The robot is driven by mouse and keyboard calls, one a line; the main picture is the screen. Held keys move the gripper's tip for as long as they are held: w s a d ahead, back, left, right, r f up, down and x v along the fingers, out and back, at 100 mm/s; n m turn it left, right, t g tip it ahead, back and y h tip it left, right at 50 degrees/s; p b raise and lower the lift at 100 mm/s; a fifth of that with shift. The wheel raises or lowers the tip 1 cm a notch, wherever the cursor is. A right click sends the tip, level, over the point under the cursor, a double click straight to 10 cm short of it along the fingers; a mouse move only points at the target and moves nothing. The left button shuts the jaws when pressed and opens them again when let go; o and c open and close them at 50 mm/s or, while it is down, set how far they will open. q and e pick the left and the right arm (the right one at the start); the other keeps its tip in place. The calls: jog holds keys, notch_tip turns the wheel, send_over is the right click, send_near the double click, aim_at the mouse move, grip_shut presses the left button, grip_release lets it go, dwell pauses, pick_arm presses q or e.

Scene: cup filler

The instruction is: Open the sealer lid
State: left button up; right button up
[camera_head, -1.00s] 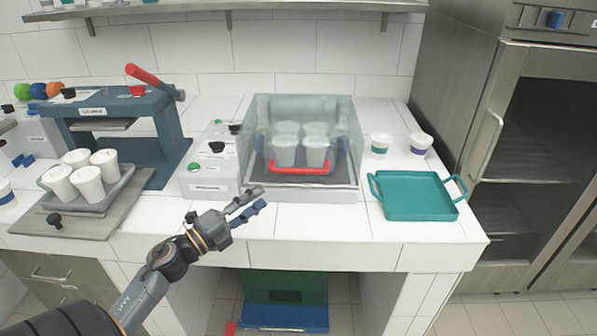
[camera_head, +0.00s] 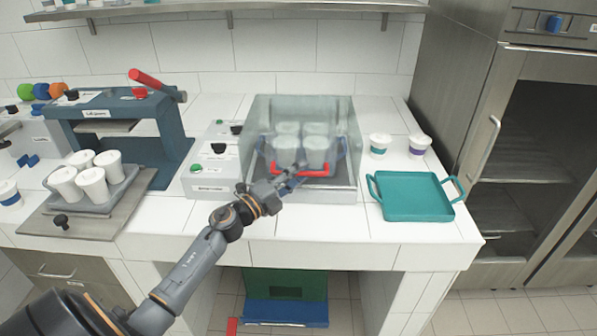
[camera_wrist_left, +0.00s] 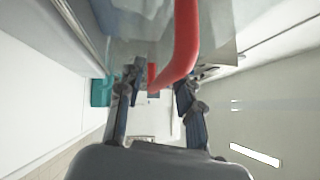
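The clear lid (camera_head: 350,125) covers a machine box on the counter and is shut. Its red bar handle (camera_head: 314,173) runs along the lower front and also shows in the left wrist view (camera_wrist_left: 180,48). White cups (camera_head: 315,150) stand inside under the lid. My left gripper (camera_head: 297,172) is at the front of the lid, by the handle. In the left wrist view its two fingers are apart, with the handle's bent end between or just beyond the fingertips; contact cannot be told. My right gripper is not in view.
A teal tray (camera_head: 413,211) lies right of the box, with two lidded cups (camera_head: 379,146) behind it. A control panel (camera_head: 212,168) stands just left of the box. A press with a red lever (camera_head: 150,80) and a tray of cups (camera_head: 127,184) are further left.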

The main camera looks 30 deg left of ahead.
pick_arm(q)
grip_shut()
jog(key=shift+r, duration=0.1)
dwell(0.3)
